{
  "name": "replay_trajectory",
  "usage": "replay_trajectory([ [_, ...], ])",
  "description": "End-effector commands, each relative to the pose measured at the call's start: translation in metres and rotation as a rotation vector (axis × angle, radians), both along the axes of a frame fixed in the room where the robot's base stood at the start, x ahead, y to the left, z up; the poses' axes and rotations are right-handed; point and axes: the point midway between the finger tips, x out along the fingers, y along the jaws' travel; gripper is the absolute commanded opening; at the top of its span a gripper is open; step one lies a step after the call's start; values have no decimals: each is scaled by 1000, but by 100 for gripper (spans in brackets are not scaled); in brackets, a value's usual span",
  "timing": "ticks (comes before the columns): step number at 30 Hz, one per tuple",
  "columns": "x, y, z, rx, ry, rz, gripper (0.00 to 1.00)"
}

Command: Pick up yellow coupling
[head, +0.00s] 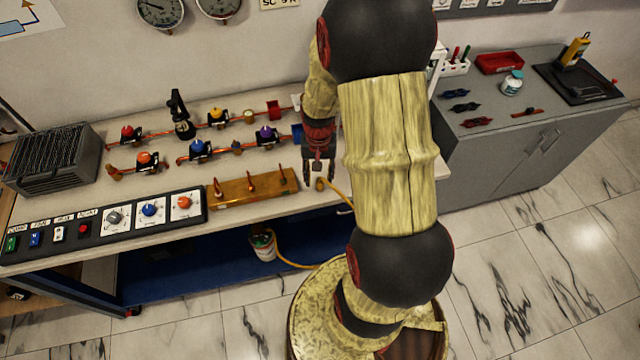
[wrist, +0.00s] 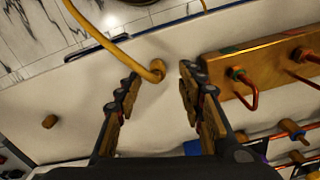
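The yellow coupling (head: 320,184) is the brass-coloured end of a yellow hose, at the front edge of the bench. In the wrist view the coupling (wrist: 156,70) appears between and slightly beyond my fingertips, with the hose (wrist: 110,42) curving off to the upper left. My gripper (head: 319,174) points down over the bench edge; in the wrist view the gripper (wrist: 158,76) is open, with clear gaps between each finger and the coupling. Nothing is held. The height of the fingertips above the coupling is hard to tell.
A wooden block with copper hooks (head: 250,188) stands close beside the coupling; it also shows right of my fingers in the wrist view (wrist: 265,65). Copper pipes with coloured valves (head: 200,148) lie behind. The hose hangs down to a can (head: 263,246) on the blue shelf.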

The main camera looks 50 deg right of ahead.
Motion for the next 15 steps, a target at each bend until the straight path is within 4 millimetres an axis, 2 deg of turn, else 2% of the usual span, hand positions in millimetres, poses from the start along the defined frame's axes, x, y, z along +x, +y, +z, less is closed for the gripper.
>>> replay_trajectory([
  [1, -3, 0, -10, 2, 3, -1, 39],
  [6, -5, -1, -35, 1, 3, 0, 39],
  [15, -4, -1, -39, 1, 1, 0, 38],
])
